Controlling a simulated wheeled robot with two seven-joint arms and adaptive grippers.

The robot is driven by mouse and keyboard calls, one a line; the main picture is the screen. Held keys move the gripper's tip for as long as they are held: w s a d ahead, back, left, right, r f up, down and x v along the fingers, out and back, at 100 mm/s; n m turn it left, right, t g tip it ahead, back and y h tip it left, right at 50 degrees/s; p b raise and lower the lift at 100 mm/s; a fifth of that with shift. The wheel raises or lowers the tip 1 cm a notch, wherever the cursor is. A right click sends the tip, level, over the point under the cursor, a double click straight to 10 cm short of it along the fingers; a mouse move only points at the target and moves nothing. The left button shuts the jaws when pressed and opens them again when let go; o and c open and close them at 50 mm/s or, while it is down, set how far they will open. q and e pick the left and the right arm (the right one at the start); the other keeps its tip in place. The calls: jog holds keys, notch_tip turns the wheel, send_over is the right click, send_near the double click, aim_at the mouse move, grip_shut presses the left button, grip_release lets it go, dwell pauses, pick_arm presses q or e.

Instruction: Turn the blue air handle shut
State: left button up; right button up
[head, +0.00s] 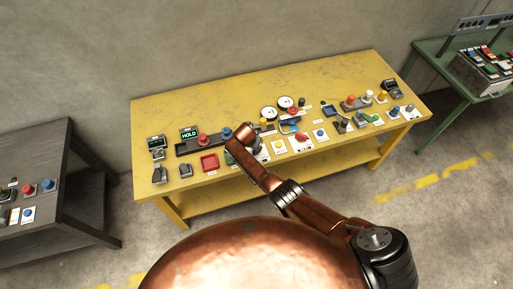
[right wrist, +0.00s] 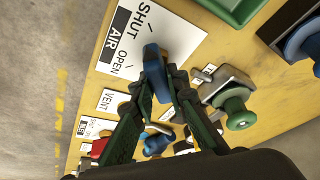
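The blue air handle (right wrist: 154,62) is in the middle of the right wrist view, beside a white label plate (right wrist: 137,38) reading SHUT, OPEN and AIR. My right gripper (right wrist: 160,84) has its dark fingers on both sides of the handle, closed in against it. The handle's lower part and its pivot are partly hidden by the fingers. In the head view my right gripper (head: 257,148) is over the front middle of the yellow table (head: 160,108), and my arm hides the handle there. My left gripper is not in view.
A green knob (right wrist: 236,112) on a metal block is close right of the fingers, with a blue knob (right wrist: 302,42) farther right. A VENT label (right wrist: 112,102) lies left. Several buttons, gauges and a HOLD display (head: 189,133) crowd the tabletop; its back strip is clear.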

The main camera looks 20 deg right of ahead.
jog(key=o, duration=0.4)
jog(key=shift+o, duration=0.2)
jog(key=shift+a+r, duration=0.1)
jog(key=v, duration=1.1)
jog(key=shift+r, duration=0.4)
